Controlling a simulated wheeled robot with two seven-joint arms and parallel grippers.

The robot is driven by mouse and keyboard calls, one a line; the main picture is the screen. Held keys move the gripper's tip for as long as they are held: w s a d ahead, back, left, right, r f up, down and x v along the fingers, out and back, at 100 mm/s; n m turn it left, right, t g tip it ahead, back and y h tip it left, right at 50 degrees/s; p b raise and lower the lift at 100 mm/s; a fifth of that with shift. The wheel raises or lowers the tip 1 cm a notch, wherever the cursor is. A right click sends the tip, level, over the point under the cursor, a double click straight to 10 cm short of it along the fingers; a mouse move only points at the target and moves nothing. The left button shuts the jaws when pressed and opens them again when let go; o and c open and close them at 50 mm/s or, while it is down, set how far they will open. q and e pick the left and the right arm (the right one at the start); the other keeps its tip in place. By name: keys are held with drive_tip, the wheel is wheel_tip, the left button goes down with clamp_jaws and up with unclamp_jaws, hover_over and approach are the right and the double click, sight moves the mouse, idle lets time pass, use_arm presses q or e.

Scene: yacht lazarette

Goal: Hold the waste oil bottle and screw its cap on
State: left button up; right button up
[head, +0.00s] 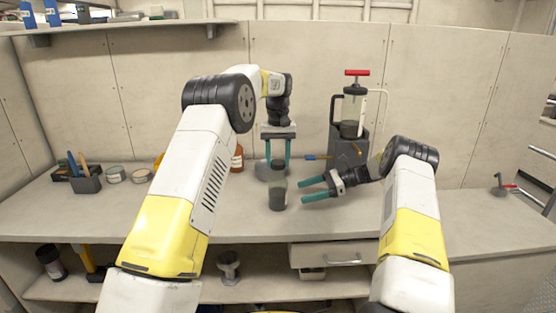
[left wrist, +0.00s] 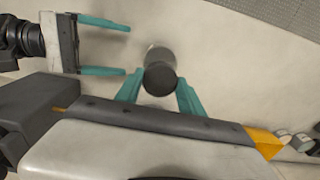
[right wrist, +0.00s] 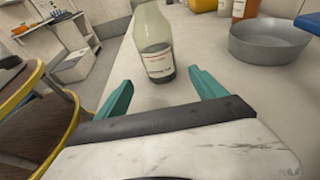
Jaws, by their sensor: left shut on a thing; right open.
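The waste oil bottle (head: 279,193) stands upright on the bench, clear with dark liquid in its lower part. The right wrist view shows its white label (right wrist: 157,65); its top is cut off there. My left gripper (head: 278,160) points down over the bottle and is shut on the dark round cap (left wrist: 160,79). The cap sits in line above the bottle in the left wrist view; I cannot tell whether it touches the neck. My right gripper (head: 303,190) is open and level, just right of the bottle. The bottle stands ahead of its fingertips (right wrist: 162,88), not between them.
A round grey pan (right wrist: 270,45) stands behind the bottle. Orange-brown bottles (head: 237,158) are behind and left. A pump with a red handle (head: 352,105) stands at the back right. Tins (head: 116,174) and a tool holder (head: 87,181) are at left. The bench's front strip is clear.

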sight(281, 198)
drive_tip(key=x, duration=1)
drive_tip(key=c, duration=1.1)
drive_tip(key=shift+o, duration=0.2)
